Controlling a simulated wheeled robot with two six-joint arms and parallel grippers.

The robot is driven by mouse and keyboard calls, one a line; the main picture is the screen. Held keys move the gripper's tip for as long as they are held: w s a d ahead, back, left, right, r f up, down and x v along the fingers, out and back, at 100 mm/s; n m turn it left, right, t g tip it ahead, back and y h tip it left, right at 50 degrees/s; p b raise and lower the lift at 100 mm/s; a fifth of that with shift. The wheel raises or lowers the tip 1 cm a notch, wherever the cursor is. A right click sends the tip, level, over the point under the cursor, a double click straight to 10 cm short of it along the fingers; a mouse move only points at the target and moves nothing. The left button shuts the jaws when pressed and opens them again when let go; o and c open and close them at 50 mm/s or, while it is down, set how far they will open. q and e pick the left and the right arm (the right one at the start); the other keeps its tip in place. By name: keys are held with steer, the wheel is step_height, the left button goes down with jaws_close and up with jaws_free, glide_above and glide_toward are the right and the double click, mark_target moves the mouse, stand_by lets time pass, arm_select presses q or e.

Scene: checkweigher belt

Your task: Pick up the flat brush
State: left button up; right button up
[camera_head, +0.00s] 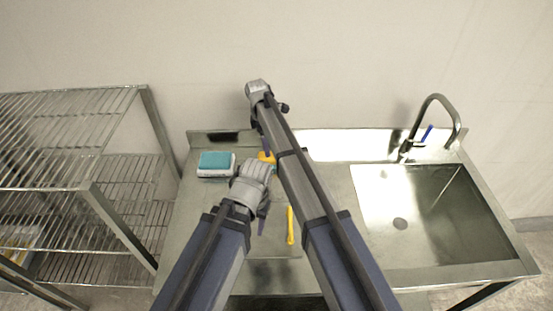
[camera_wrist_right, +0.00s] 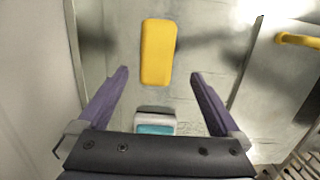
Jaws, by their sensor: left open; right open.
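A yellow oblong block with rounded corners (camera_head: 270,159), likely the flat brush, lies on the steel counter near the wall. It shows whole in the right wrist view (camera_wrist_right: 158,52); no bristles are visible. My right gripper (camera_wrist_right: 159,74) is open and empty above the counter, with the block just beyond its fingertips in that view. My left gripper (camera_head: 262,224) hangs over the counter's front part, left of a yellow handle (camera_head: 290,225), which also shows at the right wrist view's edge (camera_wrist_right: 298,40).
A teal and white block (camera_head: 215,163) sits at the counter's back left; it also shows between the fingers in the wrist view (camera_wrist_right: 155,129). A sink (camera_head: 440,215) with a tap (camera_head: 437,98) is at right. A wire rack (camera_head: 75,190) stands left.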

mark_target(272, 160)
steer(key=shift+f+b, duration=0.5)
steer(key=shift+f, duration=0.05)
arm_select(q)
steer(key=shift+f+b, duration=0.75)
steer(key=shift+f, duration=0.55)
arm_select(e)
steer(key=shift+d+f, duration=0.15)
steer(key=shift+f, duration=0.6)
arm_select(q)
steer(key=shift+a+f, duration=0.1)
arm_select(e)
steer(key=shift+f, duration=0.1)
arm_select(q)
step_height(272, 160, down, 5)
steer(key=b, duration=0.5)
arm_select(e)
steer(key=f, duration=0.1)
steer(key=d+f, duration=0.1)
steer(key=f, duration=0.3)
steer(key=shift+w+d, duration=0.15)
steer(key=shift+w, duration=0.15)
steer(key=shift+r, duration=0.1)
jaws_close()
arm_select(q)
steer(key=shift+r, duration=0.25)
arm_select(e)
steer(key=shift+r, duration=0.15)
